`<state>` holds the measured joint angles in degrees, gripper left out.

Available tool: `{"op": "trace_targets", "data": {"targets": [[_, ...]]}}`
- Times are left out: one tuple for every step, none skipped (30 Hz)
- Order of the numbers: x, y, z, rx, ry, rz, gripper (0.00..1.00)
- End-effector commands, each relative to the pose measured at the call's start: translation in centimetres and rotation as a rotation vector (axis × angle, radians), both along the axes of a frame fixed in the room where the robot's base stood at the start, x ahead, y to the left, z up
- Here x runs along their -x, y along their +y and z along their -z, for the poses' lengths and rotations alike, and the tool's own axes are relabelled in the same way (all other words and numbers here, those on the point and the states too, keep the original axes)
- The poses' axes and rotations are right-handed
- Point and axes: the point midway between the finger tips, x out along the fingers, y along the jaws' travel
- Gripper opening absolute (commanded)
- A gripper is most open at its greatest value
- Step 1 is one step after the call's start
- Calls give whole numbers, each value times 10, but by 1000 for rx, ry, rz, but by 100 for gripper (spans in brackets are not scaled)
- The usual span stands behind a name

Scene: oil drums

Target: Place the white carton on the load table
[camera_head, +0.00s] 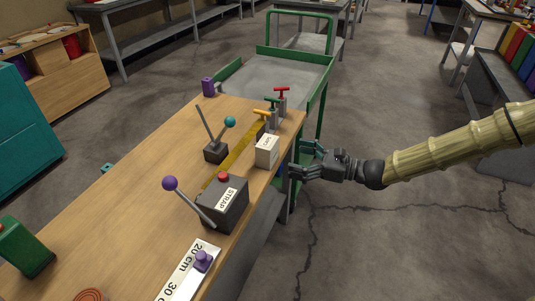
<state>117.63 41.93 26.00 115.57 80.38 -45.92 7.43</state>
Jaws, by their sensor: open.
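A small white carton (267,151) with dark print stands upright on the wooden table (125,194), near its right edge. My gripper (294,163) reaches in from the right, its fingers spread and pointing left at the table edge, just right of the carton. The fingers look empty, and I see a gap between them and the carton. I cannot tell from this view which surface is the load table; no label for it shows.
A dark STRAP box (222,204) with a purple-knobbed lever, a teal-knobbed lever (215,150) and several T-handles (272,108) stand around the carton. A green cart (268,77) stands beyond the table's far end. Open concrete floor lies right.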

Motion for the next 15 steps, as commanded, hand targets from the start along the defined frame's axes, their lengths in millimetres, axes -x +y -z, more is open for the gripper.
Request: {"op": "trace_targets", "data": {"targets": [[-6, -3, -7, -22, -6, 15, 92], [-8, -5, -11, -34, -7, 22, 92], [-11, -5, -14, -44, -9, 28, 92], [-12, -5, -16, -48, -10, 31, 92], [-13, -4, -17, -51, -10, 32, 92], [-15, -1, -17, -52, -11, 32, 92], [-16, 2, -17, -51, -11, 31, 92], [-17, 5, -17, -51, -11, 32, 92], [-19, 9, -17, -50, -11, 31, 92], [-20, 13, -16, -50, -11, 30, 92], [-22, 17, -16, -49, -10, 30, 92], [-24, 22, -16, -50, -10, 31, 92], [-26, 25, -16, -49, -10, 31, 92], [-27, 29, -16, -49, -10, 30, 92], [-29, 33, -16, -49, -10, 30, 92]]}}
